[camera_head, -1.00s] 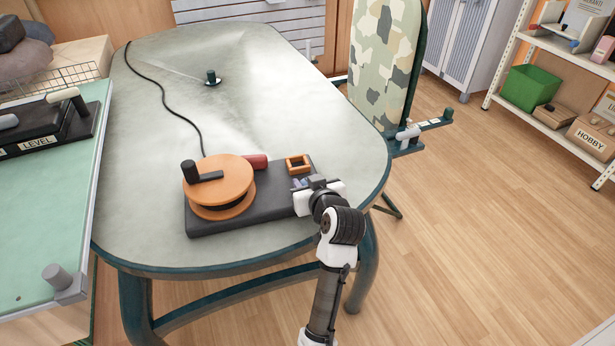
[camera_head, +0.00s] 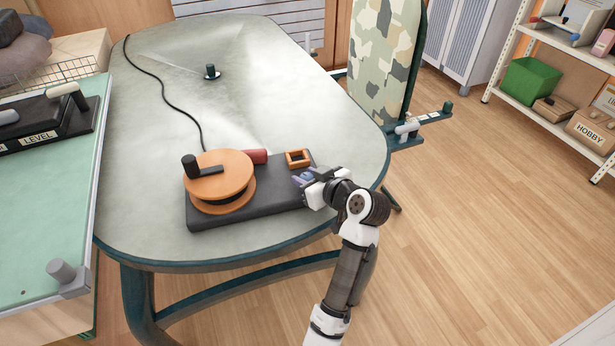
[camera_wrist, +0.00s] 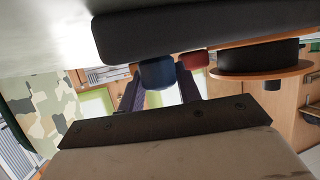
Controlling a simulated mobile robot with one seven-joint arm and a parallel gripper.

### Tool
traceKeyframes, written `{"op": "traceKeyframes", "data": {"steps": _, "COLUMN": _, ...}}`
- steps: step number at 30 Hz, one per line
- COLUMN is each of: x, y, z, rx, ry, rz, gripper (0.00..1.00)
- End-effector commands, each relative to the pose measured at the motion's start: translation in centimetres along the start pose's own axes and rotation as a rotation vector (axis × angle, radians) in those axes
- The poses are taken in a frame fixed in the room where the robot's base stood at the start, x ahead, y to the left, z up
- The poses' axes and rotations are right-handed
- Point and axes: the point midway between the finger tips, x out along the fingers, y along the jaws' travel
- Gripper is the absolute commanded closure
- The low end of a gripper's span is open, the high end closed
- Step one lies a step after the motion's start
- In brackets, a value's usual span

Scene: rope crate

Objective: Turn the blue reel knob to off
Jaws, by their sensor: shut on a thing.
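The blue knob (camera_wrist: 157,74) sits on the dark base (camera_head: 258,202) of the reel device, at its right end. In the wrist view it lies between the two dark purple fingers of my gripper (camera_wrist: 160,88). My gripper (camera_head: 304,179) reaches in from the right and is shut on the knob. In the head view the fingers mostly hide the knob, and its pointing direction cannot be told. The orange reel (camera_head: 219,172) with a black crank handle is at the left of the base; it also shows in the wrist view (camera_wrist: 258,66).
A red cylinder (camera_head: 256,157) and a square orange frame (camera_head: 298,158) are close behind my gripper. A black cord (camera_head: 180,104) runs across the grey table (camera_head: 290,85). A camouflage-covered board (camera_head: 383,70) stands upright at the right. Floor at the right is clear.

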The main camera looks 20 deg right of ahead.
Motion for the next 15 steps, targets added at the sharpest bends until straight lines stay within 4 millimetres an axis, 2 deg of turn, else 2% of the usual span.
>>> {"op": "traceKeyframes", "data": {"steps": 2, "x": 0.04, "y": -0.01, "z": 0.16, "rx": 0.002, "ry": -0.004, "rz": -0.001, "gripper": 0.89}}
{"op": "traceKeyframes", "data": {"steps": 3, "x": 0.04, "y": -0.01, "z": 0.16, "rx": 0.002, "ry": -0.004, "rz": -0.001, "gripper": 0.64}}
{"op": "traceKeyframes", "data": {"steps": 7, "x": 0.04, "y": -0.01, "z": 0.12, "rx": 0.002, "ry": -0.003, "rz": -0.001, "gripper": 0.47}}
{"op": "traceKeyframes", "data": {"steps": 15, "x": 0.01, "y": -0.01, "z": 0.05, "rx": 0.001, "ry": -0.001, "rz": 0.0, "gripper": 0.44}}
